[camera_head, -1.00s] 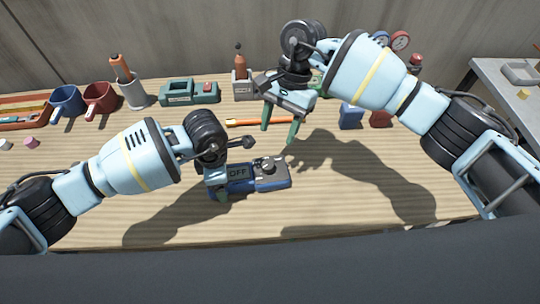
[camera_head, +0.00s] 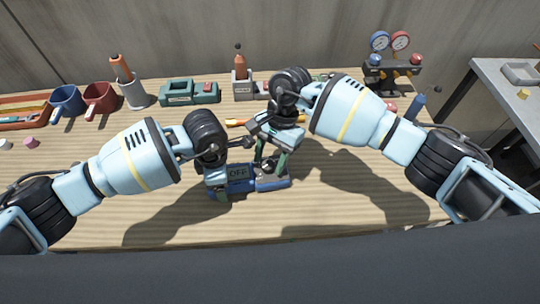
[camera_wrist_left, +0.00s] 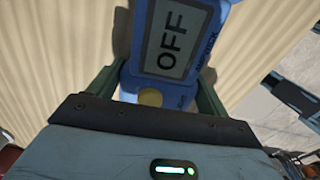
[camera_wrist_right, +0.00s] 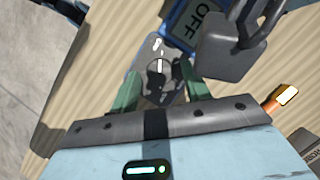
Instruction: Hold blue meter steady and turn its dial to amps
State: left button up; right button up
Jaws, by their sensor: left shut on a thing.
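The blue meter (camera_head: 238,187) lies on the wooden bench, its screen reading OFF, also seen in the left wrist view (camera_wrist_left: 172,40). My left gripper (camera_head: 218,182) is shut on the meter's screen end, one green finger on each side. The round dial (camera_wrist_right: 158,67) sits on the meter's grey face, with a white mark on it. My right gripper (camera_wrist_right: 158,88) is open above the dial end, its green fingers apart on either side of the dial. In the head view my right gripper (camera_head: 270,160) partly hides the dial. Contact with the dial cannot be told.
An orange-handled tool (camera_head: 236,122) lies just behind the meter. Gauges (camera_head: 390,45) stand at the back right. The bench front is clear.

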jog(key=c, duration=0.8)
